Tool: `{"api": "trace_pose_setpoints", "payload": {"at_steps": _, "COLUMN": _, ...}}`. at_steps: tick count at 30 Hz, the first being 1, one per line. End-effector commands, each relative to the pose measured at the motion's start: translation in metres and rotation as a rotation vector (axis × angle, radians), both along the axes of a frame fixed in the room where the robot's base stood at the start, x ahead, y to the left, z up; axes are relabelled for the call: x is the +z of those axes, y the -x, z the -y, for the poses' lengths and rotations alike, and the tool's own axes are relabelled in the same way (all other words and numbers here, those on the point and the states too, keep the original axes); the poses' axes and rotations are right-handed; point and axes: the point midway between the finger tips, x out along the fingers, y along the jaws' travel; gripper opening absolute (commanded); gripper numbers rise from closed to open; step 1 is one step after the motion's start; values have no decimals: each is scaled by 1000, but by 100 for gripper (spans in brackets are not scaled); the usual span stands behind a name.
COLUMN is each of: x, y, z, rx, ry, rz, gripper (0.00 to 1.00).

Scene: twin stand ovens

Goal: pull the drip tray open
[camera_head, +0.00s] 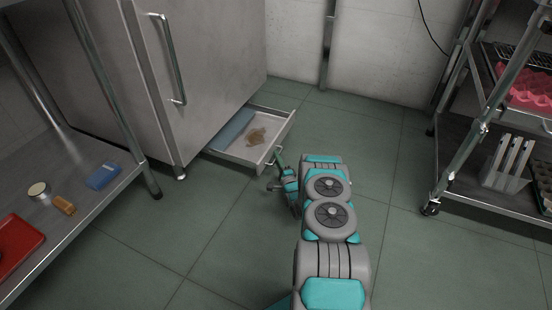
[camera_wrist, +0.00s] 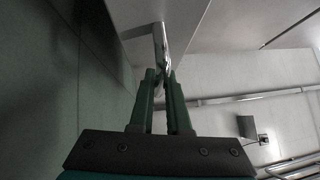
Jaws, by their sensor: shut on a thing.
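The drip tray (camera_head: 240,150) is a shallow grey drawer at floor level under the large steel oven cabinet (camera_head: 215,60). It stands partly pulled out, and a brown stain and a bluish flat thing show inside it. Its bar handle is on the front face; it shows as a shiny bar in the wrist view (camera_wrist: 160,45). My gripper (camera_head: 277,160) is at the tray's front, reached from the right. In the wrist view its two green fingers (camera_wrist: 163,75) are closed around the handle bar. The exact contact is partly hidden by the fingers.
A steel table (camera_head: 85,215) with a blue box, a tin and a red tray stands at the left. A wheeled rack (camera_head: 455,195) stands at the right. The green tiled floor (camera_head: 210,250) in front of the tray is clear apart from my arm.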

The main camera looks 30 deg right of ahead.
Motion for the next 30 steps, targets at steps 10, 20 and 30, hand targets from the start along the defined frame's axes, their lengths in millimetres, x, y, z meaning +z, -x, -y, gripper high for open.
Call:
{"api": "trace_pose_setpoints", "payload": {"at_steps": 10, "x": 0, "y": 0, "z": 1, "rx": -2, "ry": 1, "rz": 0, "gripper": 45}}
{"api": "trace_pose_setpoints", "payload": {"at_steps": 20, "x": -1, "y": 7, "z": 0, "rx": -2, "ry": 0, "rz": -1, "gripper": 45}}
{"api": "trace_pose_setpoints", "payload": {"at_steps": 30, "x": -9, "y": 58, "z": -8, "rx": -4, "ry": -2, "rz": -5, "gripper": 45}}
